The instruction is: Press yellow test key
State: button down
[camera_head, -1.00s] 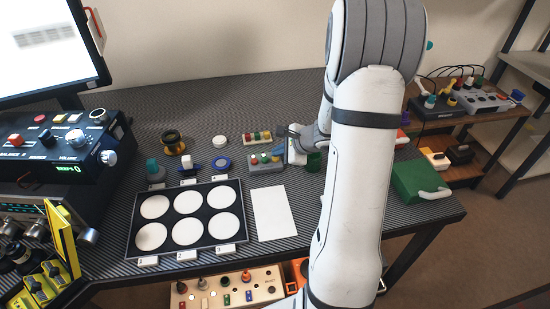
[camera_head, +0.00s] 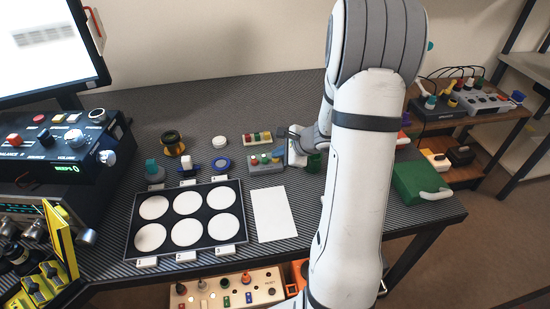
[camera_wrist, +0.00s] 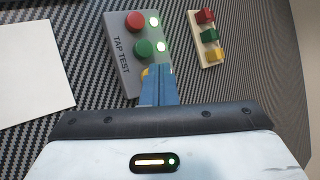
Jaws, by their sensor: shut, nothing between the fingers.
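The grey tap test box (camera_head: 262,164) lies on the dark ribbed bench, left of my gripper (camera_head: 281,153). In the wrist view the box (camera_wrist: 118,72) has a red key (camera_wrist: 135,21), a green key (camera_wrist: 144,48) and a yellow key (camera_wrist: 145,73). My gripper's blue fingers (camera_wrist: 158,72) are shut and empty, over the yellow key's end of the box. They hide most of that key, so I cannot tell whether they touch it. Green lamps are lit beside the red and green keys; any lamp beside the yellow key is hidden.
A pale strip with red, green and yellow blocks (camera_wrist: 207,38) lies just beyond the box. A white sheet (camera_head: 273,214) and a black tray with white round pads (camera_head: 130,240) lie in front and to the left. A green case (camera_head: 415,185) stands at the right.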

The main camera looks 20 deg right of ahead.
jog(key=shift+r+p, duration=0.35)
jog(key=shift+r, duration=0.4)
notch_tip(320, 180, up, 5)
jog(key=p, duration=0.3)
dwell(0.7)
